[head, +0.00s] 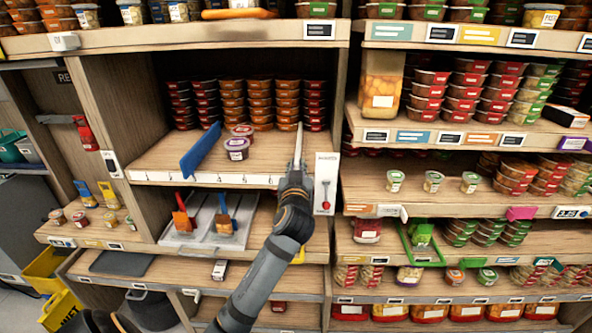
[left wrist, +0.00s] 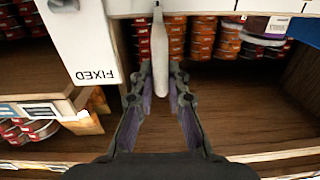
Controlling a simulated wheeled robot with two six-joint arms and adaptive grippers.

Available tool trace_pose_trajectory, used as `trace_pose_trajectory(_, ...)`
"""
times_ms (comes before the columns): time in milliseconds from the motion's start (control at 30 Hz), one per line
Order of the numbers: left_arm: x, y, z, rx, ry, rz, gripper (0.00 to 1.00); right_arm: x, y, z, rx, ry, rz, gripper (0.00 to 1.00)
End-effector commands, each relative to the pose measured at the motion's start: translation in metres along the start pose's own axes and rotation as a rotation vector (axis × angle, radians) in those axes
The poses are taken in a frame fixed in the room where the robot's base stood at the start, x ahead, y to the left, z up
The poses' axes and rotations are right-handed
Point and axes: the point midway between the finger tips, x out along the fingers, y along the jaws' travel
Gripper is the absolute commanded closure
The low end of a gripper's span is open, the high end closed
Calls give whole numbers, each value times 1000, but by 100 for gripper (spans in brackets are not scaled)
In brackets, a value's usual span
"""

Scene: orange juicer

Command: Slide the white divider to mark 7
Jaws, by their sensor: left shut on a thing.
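The white divider (head: 298,148) stands upright on the shelf, near the right end of the bay. My left gripper (head: 295,180) is shut on its front edge. In the left wrist view the divider (left wrist: 160,50) rises between the two fingertips (left wrist: 160,85). A strip with marks (head: 200,178) runs along the shelf's front edge; its numbers are too small to read surely. The gripper hides the strip's right end. My right gripper is not in view.
A blue divider (head: 200,150) stands tilted at the left, with small tubs (head: 237,149) to its right. Stacked tubs (head: 260,103) fill the back. A white panel marked FIXED (left wrist: 85,40) is close to the gripper, at the bay's right wall.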

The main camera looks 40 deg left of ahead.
Motion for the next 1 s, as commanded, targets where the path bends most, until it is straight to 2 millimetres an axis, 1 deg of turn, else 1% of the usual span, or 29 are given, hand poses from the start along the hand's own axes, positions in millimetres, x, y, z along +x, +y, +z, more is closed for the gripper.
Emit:
trace_pose_trajectory(33,0,6,3,-12,-4,26,100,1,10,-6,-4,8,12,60)
trace_pose_trajectory(100,0,7,2,-12,-3,28,100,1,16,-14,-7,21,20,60)
trace_pose_trajectory(167,0,7,2,-12,-3,28,100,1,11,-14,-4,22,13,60)
trace_pose_trajectory(267,0,6,2,-12,-3,26,100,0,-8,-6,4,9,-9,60)
trace_pose_trajectory(300,0,6,2,-12,-4,26,84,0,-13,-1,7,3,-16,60)
trace_pose_trajectory(367,0,6,2,-12,-4,26,76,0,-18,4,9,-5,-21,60)
trace_pose_trajectory(433,0,6,2,-12,-3,26,67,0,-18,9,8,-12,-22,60)
trace_pose_trajectory(467,0,6,2,-12,-3,25,64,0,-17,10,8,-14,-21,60)
trace_pose_trajectory(567,0,6,1,-11,-1,24,64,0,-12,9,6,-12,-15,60)
trace_pose_trajectory(767,-2,6,1,-11,-1,24,64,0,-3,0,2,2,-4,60)
trace_pose_trajectory(867,-14,7,2,-13,-3,26,64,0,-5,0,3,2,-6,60)
trace_pose_trajectory(1000,-43,7,3,-18,-6,27,64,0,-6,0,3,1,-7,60)
